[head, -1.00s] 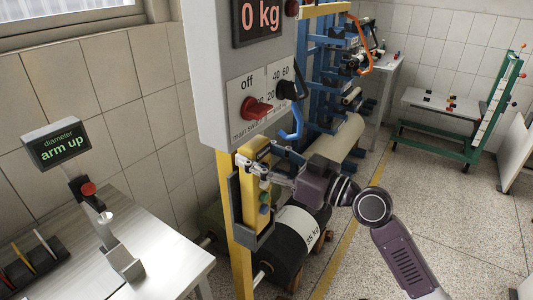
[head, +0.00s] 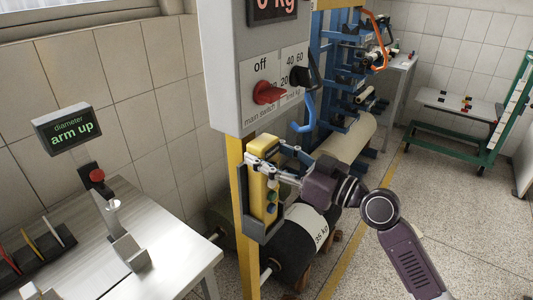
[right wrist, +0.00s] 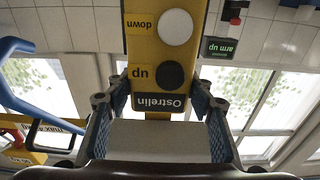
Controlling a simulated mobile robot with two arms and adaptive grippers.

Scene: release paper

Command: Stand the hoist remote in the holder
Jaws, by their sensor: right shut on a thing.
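The hoist remote (head: 258,190) is a yellow box with round buttons. It is upright at the dark grey holder (head: 263,234) on the yellow post, its lower part within the holder's outline. I cannot tell whether it rests on the holder's bottom. My right gripper (head: 262,168) is shut on the remote's upper part, coming from the right. In the right wrist view the remote (right wrist: 145,48) appears upside down between the two fingers (right wrist: 160,105), with "up" and "down" labels, a black and a white button. My left gripper is not in view.
A grey control box (head: 235,70) with a red switch (head: 268,93) hangs just above the remote. A dark roll (head: 290,255) lies below right. A table with a display (head: 68,131) stands left.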

